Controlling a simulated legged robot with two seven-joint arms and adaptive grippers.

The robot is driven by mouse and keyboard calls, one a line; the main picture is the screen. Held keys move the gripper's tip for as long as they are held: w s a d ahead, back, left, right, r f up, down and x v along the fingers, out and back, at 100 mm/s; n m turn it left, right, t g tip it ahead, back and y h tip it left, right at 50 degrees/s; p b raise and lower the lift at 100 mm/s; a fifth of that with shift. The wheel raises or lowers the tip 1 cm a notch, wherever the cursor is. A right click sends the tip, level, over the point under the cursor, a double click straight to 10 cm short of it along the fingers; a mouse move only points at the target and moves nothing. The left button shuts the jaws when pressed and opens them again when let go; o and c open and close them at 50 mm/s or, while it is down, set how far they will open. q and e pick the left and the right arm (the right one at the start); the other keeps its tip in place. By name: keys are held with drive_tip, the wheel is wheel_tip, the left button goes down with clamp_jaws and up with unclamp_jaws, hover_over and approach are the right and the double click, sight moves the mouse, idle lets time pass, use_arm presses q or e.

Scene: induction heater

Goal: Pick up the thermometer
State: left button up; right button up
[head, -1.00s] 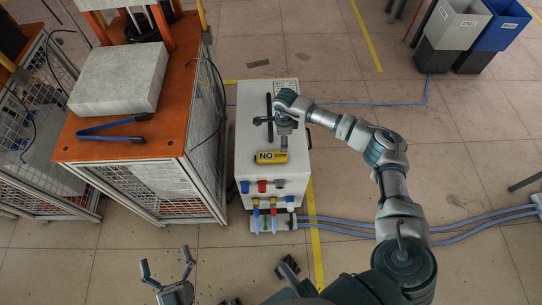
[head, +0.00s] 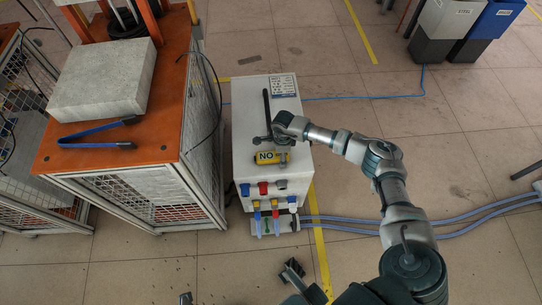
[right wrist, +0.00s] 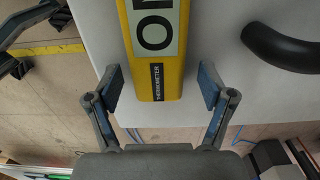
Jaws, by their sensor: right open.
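My right gripper (right wrist: 160,90) is open, with a pad on each side of that end and a visible gap to both. In the head view my right gripper (head: 284,146) is over the thermometer and partly covers it.
A black bar (head: 267,105) stands on the cabinet top behind the thermometer; a black curved handle (right wrist: 280,48) is right of it in the wrist view. An orange table (head: 95,150) with a grey block and blue tongs (head: 95,132) is at left. Bins stand far right.

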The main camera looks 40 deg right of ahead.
drive_tip(key=shift+a+r, duration=0.3)
drive_tip(key=shift+a, duration=0.05)
drive_tip(key=c, duration=0.8)
drive_tip(key=shift+s+d+f, duration=0.1)
drive_tip(key=shift+d+f, duration=0.1)
drive_tip(key=shift+d, duration=0.15)
drive_tip(key=c, duration=0.5)
drive_tip(key=shift+c, duration=0.2)
